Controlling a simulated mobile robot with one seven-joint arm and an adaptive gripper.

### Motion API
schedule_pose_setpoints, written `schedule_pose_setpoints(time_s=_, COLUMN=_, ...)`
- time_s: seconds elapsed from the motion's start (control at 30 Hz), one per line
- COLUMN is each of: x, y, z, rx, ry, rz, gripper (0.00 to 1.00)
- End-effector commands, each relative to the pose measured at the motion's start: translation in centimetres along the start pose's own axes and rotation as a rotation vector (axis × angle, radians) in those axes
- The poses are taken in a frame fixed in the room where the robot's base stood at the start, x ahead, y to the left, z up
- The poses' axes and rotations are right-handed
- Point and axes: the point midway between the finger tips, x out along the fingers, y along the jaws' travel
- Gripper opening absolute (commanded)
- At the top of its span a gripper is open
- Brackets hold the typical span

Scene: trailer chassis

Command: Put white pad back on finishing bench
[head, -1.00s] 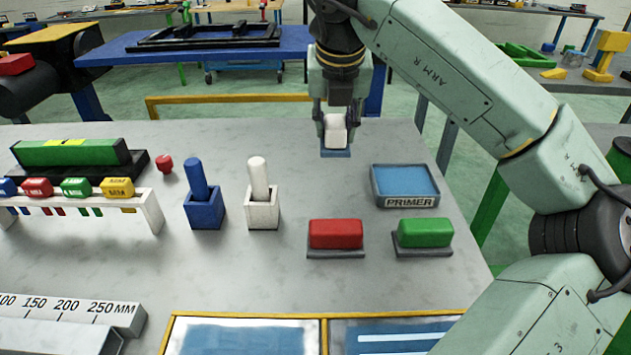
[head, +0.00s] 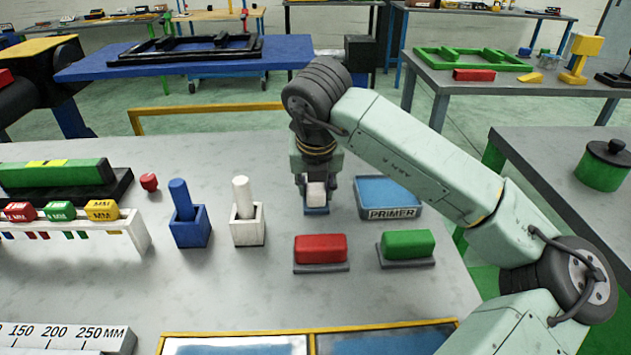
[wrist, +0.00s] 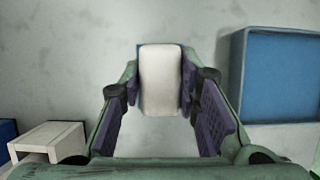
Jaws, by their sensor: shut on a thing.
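The white pad (head: 316,193) is a small white block with a blue base under it. My gripper (head: 316,196) is shut on it, with one finger on each side, and the wrist view shows the pad (wrist: 160,80) between the two fingers. In the head view the pad is low at the bench top, left of the blue primer tray; I cannot tell whether its base touches the surface. The grey bench top (head: 200,295) lies below and around it.
The primer tray (head: 391,213) stands close on the right. A red pad (head: 320,248) and a green pad (head: 408,243) sit on grey plates in front. White (head: 249,232) and blue (head: 191,232) holders with upright handles stand left. The bench surface between the white holder and my gripper is clear.

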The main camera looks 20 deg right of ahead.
Motion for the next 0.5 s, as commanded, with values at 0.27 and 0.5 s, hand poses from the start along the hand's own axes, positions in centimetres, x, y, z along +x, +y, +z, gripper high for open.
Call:
schedule_pose_setpoints(time_s=0.27, x=0.35, y=-0.01, z=-0.12, rx=0.0, ry=-0.001, rz=-0.001, gripper=0.04)
schedule_pose_setpoints(time_s=0.5, x=0.21, y=-0.02, z=-0.08, rx=0.0, ry=0.0, rz=0.0, gripper=0.44)
